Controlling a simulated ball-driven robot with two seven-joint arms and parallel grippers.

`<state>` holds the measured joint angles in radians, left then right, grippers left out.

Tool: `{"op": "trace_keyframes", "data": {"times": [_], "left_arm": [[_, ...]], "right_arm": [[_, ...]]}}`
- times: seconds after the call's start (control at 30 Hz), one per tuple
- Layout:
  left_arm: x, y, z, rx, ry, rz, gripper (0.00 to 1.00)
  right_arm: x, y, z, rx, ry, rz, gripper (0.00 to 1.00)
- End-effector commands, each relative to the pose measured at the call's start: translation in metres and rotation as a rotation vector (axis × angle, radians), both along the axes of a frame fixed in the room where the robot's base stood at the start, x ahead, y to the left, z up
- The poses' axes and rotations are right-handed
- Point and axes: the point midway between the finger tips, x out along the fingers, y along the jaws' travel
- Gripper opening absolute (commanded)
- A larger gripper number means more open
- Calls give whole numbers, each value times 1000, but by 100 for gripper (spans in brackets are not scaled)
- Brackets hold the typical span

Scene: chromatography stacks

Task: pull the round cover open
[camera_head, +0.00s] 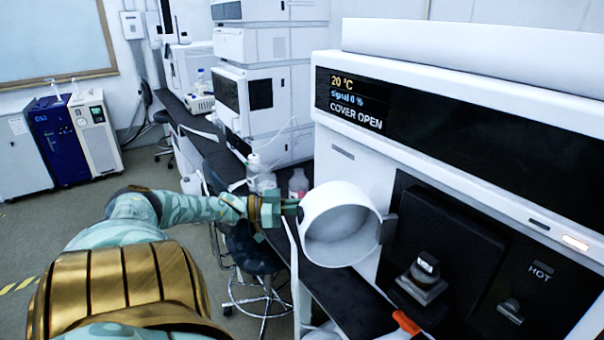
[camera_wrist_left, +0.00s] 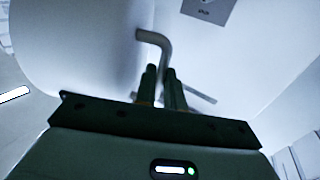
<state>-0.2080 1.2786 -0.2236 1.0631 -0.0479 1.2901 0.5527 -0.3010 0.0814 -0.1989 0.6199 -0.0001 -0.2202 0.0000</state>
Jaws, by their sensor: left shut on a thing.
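The round white cover (camera_head: 340,225) stands swung out on its hinge (camera_head: 388,229), beside the dark front recess of the white instrument (camera_head: 362,165). Its hollow inner side faces my head camera. My left gripper (camera_head: 289,208) reaches in from the left to the cover's outer side. In the left wrist view my left gripper's fingers (camera_wrist_left: 163,88) are closed on a bent grey metal handle (camera_wrist_left: 156,41) in front of a smooth white surface. The instrument's display (camera_head: 357,103) reads "20 °C" and "COVER OPEN". My right gripper is not in view.
The dark bench (camera_head: 352,300) runs below the cover, with an orange-tipped item (camera_head: 406,322) near the recess. Bottles (camera_head: 298,184) stand behind the cover. A dark stool (camera_head: 252,254) is below my left forearm.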

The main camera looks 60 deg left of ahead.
Motion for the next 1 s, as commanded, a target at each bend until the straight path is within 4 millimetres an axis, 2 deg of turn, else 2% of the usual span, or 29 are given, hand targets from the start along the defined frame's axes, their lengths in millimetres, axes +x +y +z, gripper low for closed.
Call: {"op": "trace_keyframes", "data": {"times": [0.13,0.17,0.2,0.23,0.5,0.63,0.77,1.0], "left_arm": [[0,1,-1,2,4,1,0],[0,1,-1,3,3,1,19],[0,1,-1,3,3,1,30],[0,1,-1,3,3,1,32],[-1,1,0,1,2,0,32],[-11,6,0,2,4,2,32],[-35,19,0,2,7,2,32],[-93,51,-1,2,6,4,32]], "right_arm": [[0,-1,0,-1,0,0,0],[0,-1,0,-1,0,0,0],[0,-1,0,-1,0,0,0],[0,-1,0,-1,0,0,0],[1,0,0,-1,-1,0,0],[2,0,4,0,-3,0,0],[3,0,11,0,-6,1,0],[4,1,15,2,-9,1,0]]}}
